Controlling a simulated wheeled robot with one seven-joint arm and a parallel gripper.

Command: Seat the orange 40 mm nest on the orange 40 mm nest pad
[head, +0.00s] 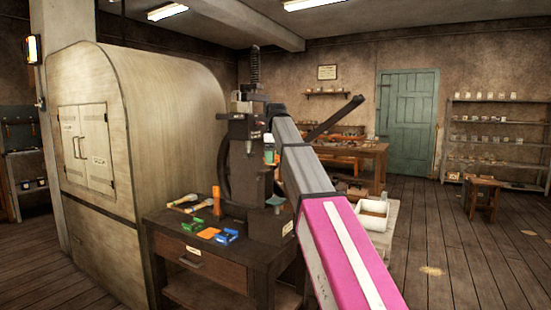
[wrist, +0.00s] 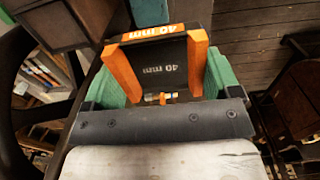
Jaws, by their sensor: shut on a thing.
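The orange 40 mm nest (wrist: 197,62) is between the green fingers of my gripper (wrist: 162,82) in the wrist view. It has orange side bars and "40 mm" markings. In the head view my gripper (head: 268,143) is shut on the nest (head: 270,156), held up in front of the dark press (head: 240,150), above the bench. A flat orange piece (head: 209,233), which looks like the orange 40 mm nest pad, lies on the bench below and left of the nest, apart from it. The nest's underside is hidden.
A green piece (head: 190,226) and a blue piece (head: 227,237) lie on either side of the flat orange piece on the wooden bench (head: 176,243). Yellow-handled tools (head: 184,201) and an upright orange object (head: 216,201) are behind them. A white bin (head: 372,214) stands right of my arm.

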